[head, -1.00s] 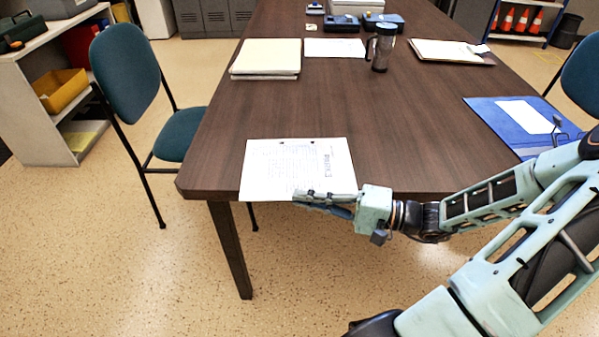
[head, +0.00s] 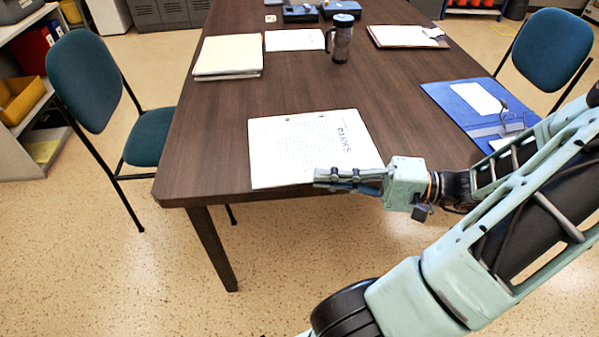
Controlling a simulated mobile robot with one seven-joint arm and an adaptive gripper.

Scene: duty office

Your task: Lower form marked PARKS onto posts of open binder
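The form (head: 290,150) is a white sheet with PARKS printed sideways near its right side and two holes along its far edge. It looks flat, over the table's near edge; its height above the wood is hard to judge. My gripper (head: 325,179) is at the form's near right edge, its fingers closed on that edge. The underside of the grip is hidden. The open blue binder (head: 447,97) lies on the table to the right, with a white sheet on its far cover. Its metal posts (head: 513,122) stand up near my arm, which hides part of the binder.
The dark table (head: 215,130) is clear between form and binder. Farther back are a paper stack (head: 228,55), a single sheet (head: 294,40), a dark mug (head: 341,42) and a folder (head: 408,36). Teal chairs stand left (head: 88,82) and right (head: 548,48).

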